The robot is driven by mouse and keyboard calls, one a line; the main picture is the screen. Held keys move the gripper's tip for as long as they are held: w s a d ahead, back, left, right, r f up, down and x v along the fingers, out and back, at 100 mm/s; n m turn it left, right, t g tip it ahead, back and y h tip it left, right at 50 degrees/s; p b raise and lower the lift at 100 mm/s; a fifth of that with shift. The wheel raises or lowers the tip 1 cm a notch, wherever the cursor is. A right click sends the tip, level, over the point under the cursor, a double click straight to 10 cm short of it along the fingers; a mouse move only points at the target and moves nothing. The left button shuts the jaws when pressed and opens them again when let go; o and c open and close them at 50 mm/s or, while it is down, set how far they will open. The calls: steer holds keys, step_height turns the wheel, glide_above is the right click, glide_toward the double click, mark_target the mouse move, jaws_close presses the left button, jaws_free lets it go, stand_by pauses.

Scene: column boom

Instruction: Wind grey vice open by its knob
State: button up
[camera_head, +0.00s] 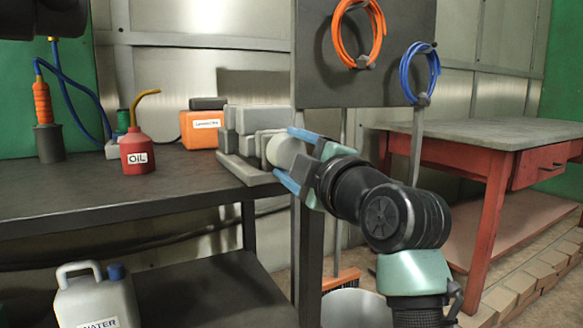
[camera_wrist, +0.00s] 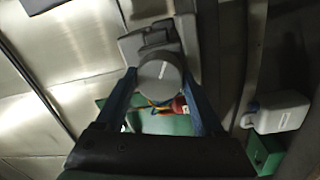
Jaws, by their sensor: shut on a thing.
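The grey vice (camera_head: 239,143) sits at the right end of the dark bench, and its body also shows in the wrist view (camera_wrist: 148,37). Its round pale grey knob (camera_head: 285,151) faces right, toward my arm. My gripper (camera_head: 288,157) has its blue fingers on either side of the knob and is shut on it. In the wrist view the knob (camera_wrist: 160,83) lies between the two fingertips, its round face with a light mark turned to the camera. The vice's jaws are partly hidden behind its blocks, and I cannot tell how wide their gap is.
On the dark bench (camera_head: 100,190) stand a red oil can (camera_head: 136,155), an orange box (camera_head: 199,132) and an orange-handled tool (camera_head: 43,115). A white water jug (camera_head: 98,300) is below. A red table (camera_head: 480,150) stands right. Orange and blue coils hang on the panel behind.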

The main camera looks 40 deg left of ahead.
steer(key=n+b, duration=0.1)
steer(key=n, duration=0.2)
steer(key=n+b, duration=0.1)
steer(key=n, duration=0.1)
steer(key=shift+w+f+n, duration=0.1)
steer(key=shift+f+n, duration=0.1)
steer(key=shift+n, duration=0.2)
steer(key=shift+r+n+g+b, duration=0.15)
steer(key=shift+n+g+b, duration=0.45)
steer(key=shift+n, duration=1.5)
steer(key=o, duration=1.4)
steer(key=shift+c, duration=0.2)
steer(key=shift+d, duration=0.1)
steer(key=p+v, duration=0.3)
steer(key=v, duration=1)
steer(key=shift+f, duration=0.25)
